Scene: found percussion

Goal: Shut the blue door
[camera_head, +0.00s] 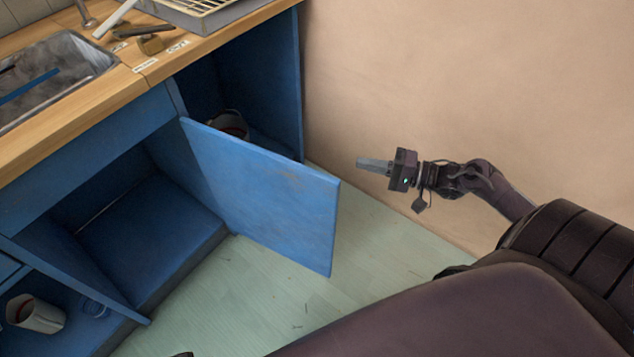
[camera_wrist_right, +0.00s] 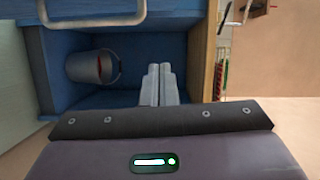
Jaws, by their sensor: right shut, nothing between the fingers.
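The blue door (camera_head: 265,190) stands open, swung out from the blue cabinet in the head view. Its free edge points to the right, over the pale green floor. My right gripper (camera_head: 372,165) is right of the door's free edge, apart from it in the picture, and it is shut and empty. In the right wrist view its closed fingers (camera_wrist_right: 158,84) point toward the open cabinet compartment. A blue panel with a pale handle (camera_wrist_right: 92,20) shows at the top left there; I take it to be the door. My left gripper is not in view.
A bucket (camera_wrist_right: 92,66) sits inside the open compartment. A wooden counter (camera_head: 110,97) holds a sink (camera_head: 88,85), a rack (camera_head: 205,12) and small tools. Another bucket (camera_head: 35,313) is at the lower left. A beige wall (camera_head: 450,80) stands behind my right arm.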

